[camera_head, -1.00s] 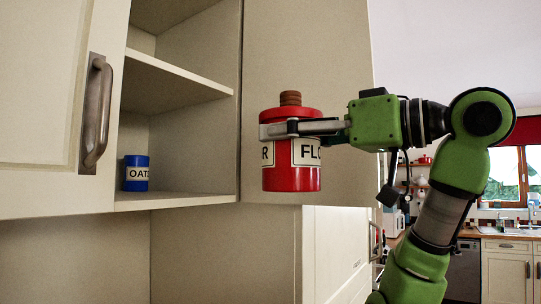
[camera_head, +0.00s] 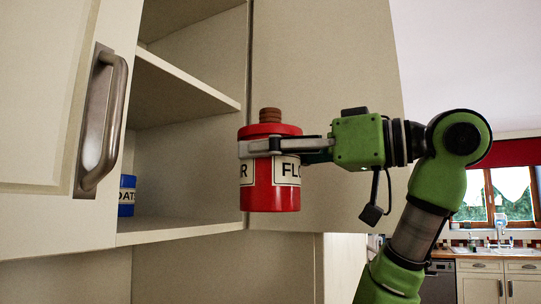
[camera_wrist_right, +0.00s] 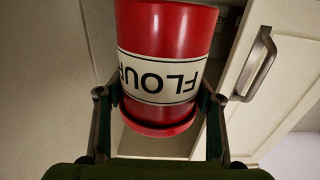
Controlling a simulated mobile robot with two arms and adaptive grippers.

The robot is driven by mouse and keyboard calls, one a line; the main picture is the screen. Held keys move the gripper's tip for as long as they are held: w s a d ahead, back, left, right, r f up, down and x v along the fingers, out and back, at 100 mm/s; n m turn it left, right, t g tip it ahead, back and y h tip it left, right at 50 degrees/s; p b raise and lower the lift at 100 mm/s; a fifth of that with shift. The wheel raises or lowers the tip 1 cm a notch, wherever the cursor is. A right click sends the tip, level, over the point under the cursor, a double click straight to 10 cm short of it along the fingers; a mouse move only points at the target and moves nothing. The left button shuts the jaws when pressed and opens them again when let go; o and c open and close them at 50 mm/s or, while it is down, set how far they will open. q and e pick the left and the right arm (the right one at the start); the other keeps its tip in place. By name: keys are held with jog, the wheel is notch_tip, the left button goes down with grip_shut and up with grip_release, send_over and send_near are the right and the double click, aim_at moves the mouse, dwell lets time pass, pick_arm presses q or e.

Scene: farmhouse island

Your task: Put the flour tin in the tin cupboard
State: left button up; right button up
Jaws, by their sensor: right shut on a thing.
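The red flour tin (camera_head: 271,196) has a red lid with a brown knob and a pale label. My right gripper (camera_head: 262,147) is shut on it just under the lid and holds it upright in the air. In the right wrist view the flour tin (camera_wrist_right: 165,40) sits between both fingers, its label upside down. The tin cupboard (camera_head: 185,226) is open, with an upper shelf and a bottom shelf. The tin is in front of the cupboard's right edge and the open right door. My left gripper is not in view.
A blue oats tin (camera_head: 127,196) stands on the bottom shelf at left, partly hidden by the left door (camera_head: 45,110) with its metal handle (camera_head: 104,120). The right door (camera_head: 330,70) stands behind my gripper. The bottom shelf right of the oats tin looks clear.

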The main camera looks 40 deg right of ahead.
jog(key=shift+w+a, duration=0.1)
jog(key=shift+w, duration=0.3)
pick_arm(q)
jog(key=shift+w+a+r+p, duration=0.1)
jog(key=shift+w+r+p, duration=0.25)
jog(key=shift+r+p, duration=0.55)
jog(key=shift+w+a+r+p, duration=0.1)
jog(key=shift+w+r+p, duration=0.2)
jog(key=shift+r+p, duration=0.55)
pick_arm(e)
jog(key=shift+f+x, duration=0.25)
jog(key=shift+x, duration=3.3)
jog(key=shift+f+x, duration=0.3)
jog(key=shift+x, duration=3.2)
jog(key=shift+f+x, duration=0.25)
jog(key=shift+x, duration=3.3)
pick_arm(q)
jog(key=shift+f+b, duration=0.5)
pick_arm(e)
jog(key=shift+s+a+f, duration=0.1)
jog(key=shift+f, duration=0.5)
jog(key=o, duration=1.4)
jog(key=o, duration=0.5)
jog(key=shift+s, duration=0.1)
